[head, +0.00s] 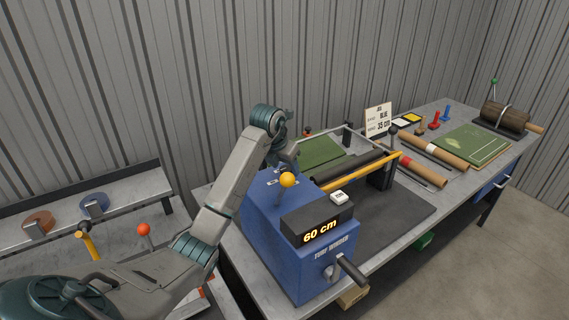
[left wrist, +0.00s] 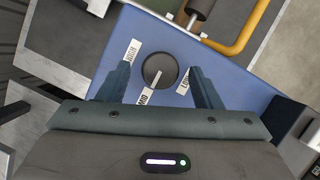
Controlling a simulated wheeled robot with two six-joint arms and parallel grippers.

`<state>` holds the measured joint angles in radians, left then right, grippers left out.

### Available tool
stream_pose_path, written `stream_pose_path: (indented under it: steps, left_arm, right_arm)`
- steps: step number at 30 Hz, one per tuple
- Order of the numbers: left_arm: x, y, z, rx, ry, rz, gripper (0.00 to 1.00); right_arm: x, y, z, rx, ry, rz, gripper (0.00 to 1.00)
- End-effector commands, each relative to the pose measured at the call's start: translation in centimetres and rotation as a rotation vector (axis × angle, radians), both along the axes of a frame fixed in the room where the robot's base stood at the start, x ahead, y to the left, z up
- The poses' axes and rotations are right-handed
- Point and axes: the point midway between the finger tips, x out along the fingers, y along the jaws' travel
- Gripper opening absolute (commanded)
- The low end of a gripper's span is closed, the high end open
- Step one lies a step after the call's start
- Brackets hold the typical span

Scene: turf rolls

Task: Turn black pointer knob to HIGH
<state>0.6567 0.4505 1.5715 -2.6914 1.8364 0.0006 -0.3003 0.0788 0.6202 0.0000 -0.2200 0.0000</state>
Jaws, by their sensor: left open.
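The black pointer knob (left wrist: 158,66) sits on top of the blue turf winder (head: 265,215), which also shows in the left wrist view (left wrist: 190,38). Its pale pointer line points toward the MID label (left wrist: 142,97). The HIGH label (left wrist: 132,52) is at the left of the knob and the LOW label (left wrist: 183,80) at the right. My left gripper (left wrist: 159,68) is open, with one finger on each side of the knob and a gap on both sides. In the head view my left gripper (head: 285,163) is over the winder's top and the knob is hidden. My right gripper is not in view.
An orange ball-topped lever (head: 287,180) and a display reading 60 cm (head: 320,231) are close to my left gripper. A yellow bar (head: 362,171) and rollers lie beyond. A crank handle (head: 351,270) sticks out in front.

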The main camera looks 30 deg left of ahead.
Motion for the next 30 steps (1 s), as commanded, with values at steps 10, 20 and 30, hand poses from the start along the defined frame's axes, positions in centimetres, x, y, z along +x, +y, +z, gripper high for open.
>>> stream_pose_path:
  steps: [10, 20, 30]
  left_arm:
    - [0.1, 0.0, -0.3, 0.000, -0.001, 0.000, 0.51]
    - [0.1, 0.0, -0.3, 0.000, -0.001, -0.003, 0.15]
    - [0.1, 0.2, -0.4, 0.001, -0.002, -0.111, 0.15]
  right_arm:
    - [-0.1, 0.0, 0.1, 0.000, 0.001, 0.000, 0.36]
    - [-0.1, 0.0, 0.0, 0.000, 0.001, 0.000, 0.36]
    - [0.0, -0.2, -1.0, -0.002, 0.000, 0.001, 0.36]
